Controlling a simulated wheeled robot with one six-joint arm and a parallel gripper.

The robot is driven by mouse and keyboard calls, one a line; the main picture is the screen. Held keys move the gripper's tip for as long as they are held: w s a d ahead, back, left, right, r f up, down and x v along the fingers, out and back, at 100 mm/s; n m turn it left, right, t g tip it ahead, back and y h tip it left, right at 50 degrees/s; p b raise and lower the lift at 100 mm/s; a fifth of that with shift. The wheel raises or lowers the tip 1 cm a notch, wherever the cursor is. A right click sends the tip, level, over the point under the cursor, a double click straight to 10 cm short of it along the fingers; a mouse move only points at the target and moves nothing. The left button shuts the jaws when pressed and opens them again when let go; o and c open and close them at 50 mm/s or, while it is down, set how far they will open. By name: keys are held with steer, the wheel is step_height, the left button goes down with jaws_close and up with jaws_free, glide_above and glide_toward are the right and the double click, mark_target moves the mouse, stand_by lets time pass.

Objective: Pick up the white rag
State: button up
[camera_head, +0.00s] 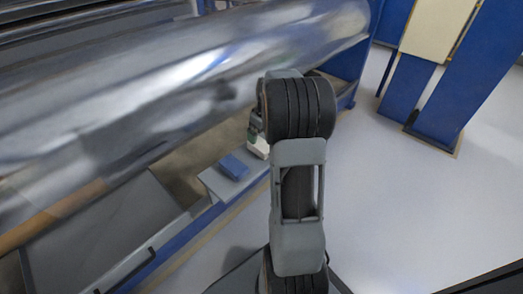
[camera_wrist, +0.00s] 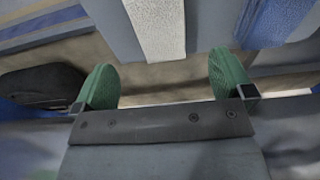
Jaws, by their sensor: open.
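The white rag (camera_wrist: 157,28) shows at the top middle of the wrist view as a pale, textured strip. It lies ahead of my gripper (camera_wrist: 166,78), roughly in line with the gap between the two green fingers. The fingers are spread apart with nothing between them, and the rag looks apart from them. In the head view, a small part of the white rag (camera_head: 259,148) shows beside my arm, on a narrow ledge below the roller. My arm hides the rest of it. A bit of my gripper (camera_head: 255,127) shows just above it.
A blue rag (camera_head: 234,166) lies left of the white one on the ledge (camera_head: 212,181). A large shiny film roller (camera_head: 180,80) runs above it, close to my arm. A blue frame (camera_head: 430,95) stands at the upper right. The grey floor (camera_head: 420,200) at right is clear.

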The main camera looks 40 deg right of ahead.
mark_target(261, 144)
steer(key=shift+w+f+b, duration=0.2)
steer(key=shift+f+b, duration=0.7)
steer(key=shift+f, duration=0.85)
steer(key=shift+w+f+b, duration=0.15)
steer(key=shift+f+b, duration=0.7)
steer(key=shift+f, duration=0.9)
steer(key=c, duration=1)
steer(key=shift+r, duration=0.15)
